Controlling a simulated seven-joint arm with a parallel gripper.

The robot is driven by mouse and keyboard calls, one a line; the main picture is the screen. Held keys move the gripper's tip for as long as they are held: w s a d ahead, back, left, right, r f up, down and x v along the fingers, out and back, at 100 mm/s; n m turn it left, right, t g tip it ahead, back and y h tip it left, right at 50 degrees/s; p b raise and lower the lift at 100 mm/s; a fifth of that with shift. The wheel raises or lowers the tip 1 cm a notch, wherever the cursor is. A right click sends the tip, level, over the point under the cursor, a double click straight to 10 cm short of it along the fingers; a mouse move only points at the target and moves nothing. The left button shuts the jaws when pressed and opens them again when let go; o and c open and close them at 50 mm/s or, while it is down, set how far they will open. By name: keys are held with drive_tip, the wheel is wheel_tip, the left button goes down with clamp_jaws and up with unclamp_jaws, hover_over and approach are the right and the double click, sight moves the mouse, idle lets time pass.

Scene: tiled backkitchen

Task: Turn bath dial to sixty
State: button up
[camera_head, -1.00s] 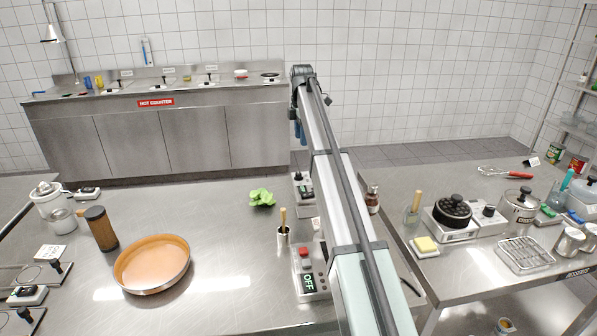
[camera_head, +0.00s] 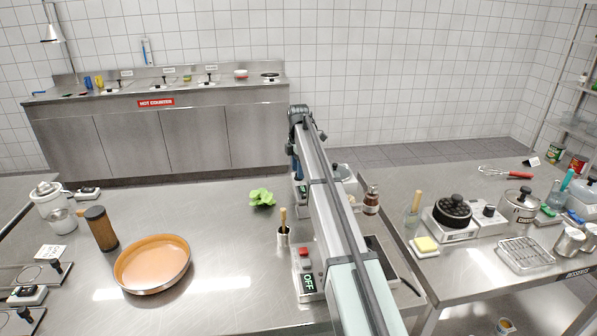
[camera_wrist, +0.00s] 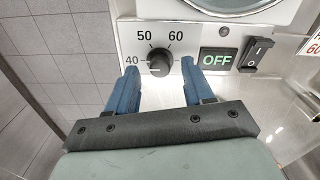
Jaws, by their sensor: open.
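The bath dial (camera_wrist: 159,62) is a dark round knob on a pale panel in the wrist view. The marks 40, 50 and 60 run around its upper side; its exact setting is too small to read. My gripper (camera_wrist: 159,65) is open, with one blue finger on each side of the dial and visible gaps between. A green OFF display (camera_wrist: 216,60) and a black rocker switch (camera_wrist: 257,54) sit right of the dial. In the head view my arm hides most of the bath, and the blue fingers point down at its back part.
In the head view a control box (camera_head: 308,283) with a red button and OFF display stands near the arm. A tool pot (camera_head: 283,237), green lettuce (camera_head: 262,198) and orange pan (camera_head: 152,264) lie left. A brown bottle (camera_head: 371,199) stands right.

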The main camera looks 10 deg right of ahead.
drive_tip(key=shift+f, duration=0.7)
clamp_jaws()
